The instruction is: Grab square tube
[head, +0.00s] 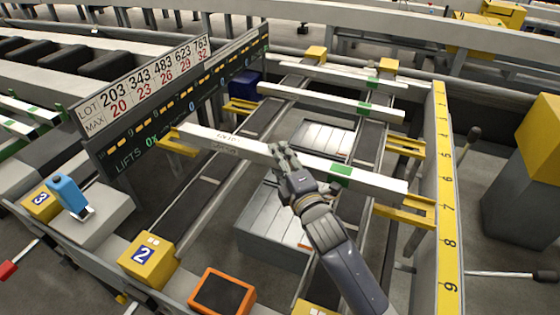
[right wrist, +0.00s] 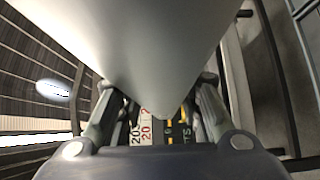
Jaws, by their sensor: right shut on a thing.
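A long white square tube (head: 240,146) with a green mark lies across the runout table in the head view, between yellow brackets at its left and right ends. My right gripper (head: 284,158) is shut on this tube near its middle. In the right wrist view the pale tube (right wrist: 150,40) fills the top between the fingers (right wrist: 160,105). The fingertips are partly hidden. Farther back lie more white square tubes, one with a green mark (head: 330,103). My left gripper is in neither view.
A lot board (head: 150,75) and a dark display stand along the left. A yellow numbered scale (head: 447,200) runs along the right. Yellow brackets (head: 405,208) support the tube ends. A yellow block marked 2 (head: 147,259) and an orange-framed panel (head: 222,293) are in front.

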